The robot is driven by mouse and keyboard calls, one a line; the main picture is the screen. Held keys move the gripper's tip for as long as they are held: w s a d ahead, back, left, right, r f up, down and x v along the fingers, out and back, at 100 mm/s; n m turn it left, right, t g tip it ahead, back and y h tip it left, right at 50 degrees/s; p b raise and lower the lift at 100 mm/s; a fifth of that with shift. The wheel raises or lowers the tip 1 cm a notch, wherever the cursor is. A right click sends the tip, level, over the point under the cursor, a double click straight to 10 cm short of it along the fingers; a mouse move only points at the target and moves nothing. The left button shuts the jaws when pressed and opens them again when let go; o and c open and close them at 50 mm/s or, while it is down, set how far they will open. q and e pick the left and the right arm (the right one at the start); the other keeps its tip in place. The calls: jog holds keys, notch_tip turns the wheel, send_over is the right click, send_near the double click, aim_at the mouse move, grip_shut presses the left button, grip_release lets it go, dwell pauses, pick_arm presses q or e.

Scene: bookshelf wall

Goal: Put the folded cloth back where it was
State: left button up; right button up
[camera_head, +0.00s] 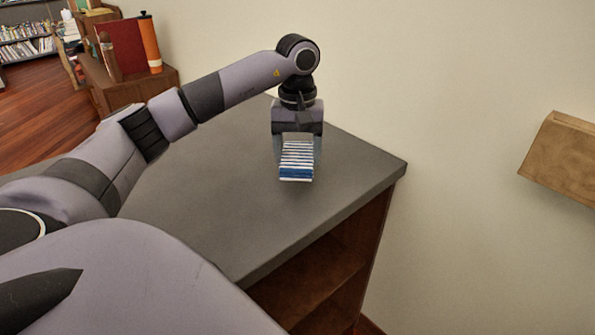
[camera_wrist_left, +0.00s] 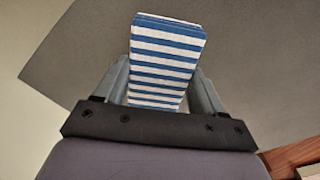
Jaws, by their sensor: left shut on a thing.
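The folded cloth (camera_head: 297,161) has blue and white stripes. It also shows in the left wrist view (camera_wrist_left: 167,60), between the two fingers. My left gripper (camera_head: 297,142) is shut on the cloth and points down over the grey top (camera_head: 215,215) of a wooden shelf unit. The cloth is near the back part of the top, by the wall. I cannot tell whether its lower end touches the top. My right gripper is not in view.
The grey top is bare around the cloth, with its right corner and front edge close by. A wooden block (camera_head: 563,158) is at the wall on the right. A small cabinet (camera_head: 125,85) with books and an orange cylinder (camera_head: 150,42) stands at the far left.

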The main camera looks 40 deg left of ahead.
aim_at(297, 184)
pick_arm(q)
jog(key=shift+f, duration=2.4)
jog(key=shift+f, duration=0.1)
jog(key=o, duration=0.9)
jog(key=shift+o, duration=0.2)
notch_tip(297, 184, up, 12)
jog(key=shift+r, duration=0.15)
